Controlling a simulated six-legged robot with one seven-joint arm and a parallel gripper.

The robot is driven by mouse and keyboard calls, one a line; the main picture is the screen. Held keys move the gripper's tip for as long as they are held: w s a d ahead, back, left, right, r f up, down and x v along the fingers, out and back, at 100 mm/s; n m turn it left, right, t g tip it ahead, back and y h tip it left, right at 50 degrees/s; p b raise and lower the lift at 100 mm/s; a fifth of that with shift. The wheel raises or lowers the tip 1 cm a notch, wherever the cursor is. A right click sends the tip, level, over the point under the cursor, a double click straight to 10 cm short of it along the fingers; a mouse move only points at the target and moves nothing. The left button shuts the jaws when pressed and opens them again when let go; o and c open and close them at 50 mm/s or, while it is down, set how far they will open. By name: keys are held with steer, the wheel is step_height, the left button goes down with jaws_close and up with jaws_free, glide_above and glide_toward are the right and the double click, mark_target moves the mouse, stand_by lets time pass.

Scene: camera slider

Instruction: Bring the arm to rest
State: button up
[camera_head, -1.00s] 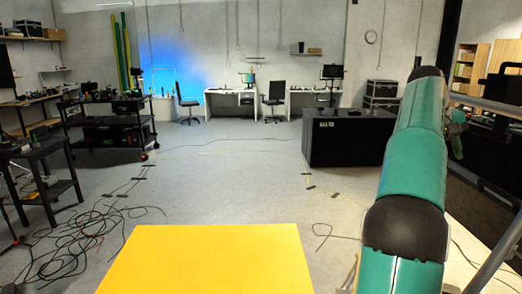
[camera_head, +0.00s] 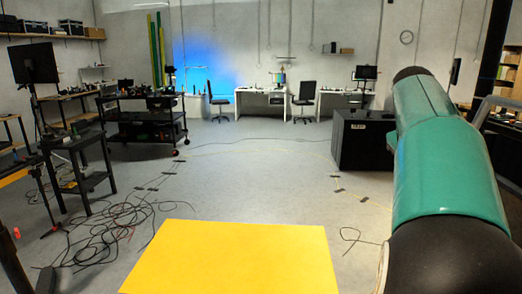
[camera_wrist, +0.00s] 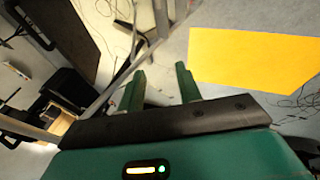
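My green and black arm rises along the right side of the head view. My gripper is outside that view. In the wrist view my gripper (camera_wrist: 160,86) shows two green fingers standing apart, with nothing seen held between them. The fingers point over the floor and grey metal bars, with no contact visible.
A flat yellow panel (camera_head: 235,258) lies low in front; it also shows in the wrist view (camera_wrist: 250,58). Black cables (camera_head: 105,232) lie on the floor at left, near a black stand (camera_head: 80,165). A black cabinet (camera_head: 362,140) stands right of centre. The middle floor is clear.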

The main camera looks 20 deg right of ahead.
steer(key=w+a+f+n+t+y, duration=0.1)
steer(key=a+f, duration=0.1)
steer(key=a, duration=0.6)
steer(key=w+a+f+n+t, duration=0.1)
steer(key=a+f, duration=0.1)
steer(key=a, duration=0.7)
steer(key=s+a+f+t+y, duration=0.1)
steer(key=s+a+f, duration=0.2)
steer(key=a+f, duration=0.2)
steer(key=s+a+f+n+y, duration=0.1)
steer(key=s+a+f, duration=0.3)
steer(key=a, duration=0.7)
steer(key=s+a+f+t+y, duration=0.1)
steer(key=s+a+f, duration=0.3)
steer(key=a, duration=0.5)
step_height(320, 180, down, 2)
steer(key=shift+f+n+t+y, duration=0.2)
steer(key=shift+n+t+y, duration=0.1)
steer(key=shift+n+y, duration=0.1)
steer(key=shift+d, duration=0.1)
